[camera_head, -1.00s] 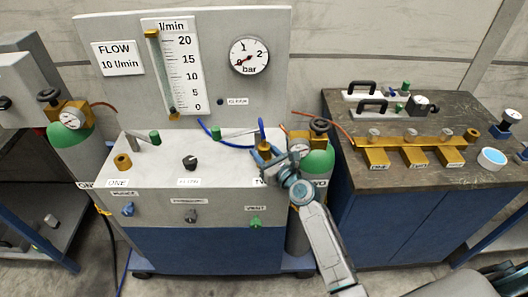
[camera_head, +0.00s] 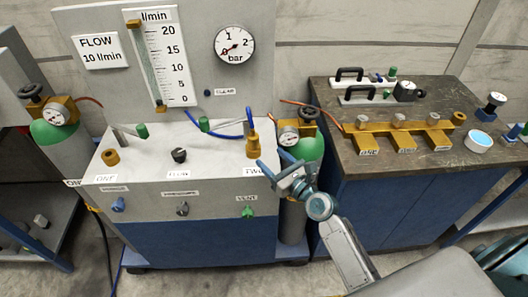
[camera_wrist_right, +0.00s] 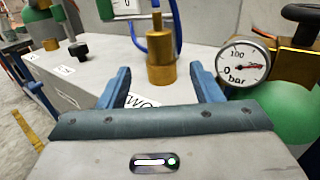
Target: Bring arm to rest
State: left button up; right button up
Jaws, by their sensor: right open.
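My right gripper (camera_head: 278,166) is open and empty at the right front edge of the grey flow console (camera_head: 215,172). In the right wrist view its two blue fingers (camera_wrist_right: 161,85) stand apart, with a brass fitting (camera_wrist_right: 161,68) beyond the gap between them. That fitting also shows in the head view (camera_head: 253,147), upright on the console top by the label TWO, with a blue hose rising from it. I see no contact between fingers and fitting. My right arm (camera_head: 345,252) comes up from the lower right. My left gripper is not in view.
A green cylinder (camera_head: 309,150) with a brass valve and gauge (camera_head: 288,136) stands close to my right gripper. A dark bench (camera_head: 395,164) with a brass manifold (camera_head: 405,136) is at right. Another green cylinder (camera_head: 55,131) is at left. Floor in front shows clear.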

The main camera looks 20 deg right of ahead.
jog(key=shift+s+d, duration=0.1)
jog(key=shift+s, duration=0.35)
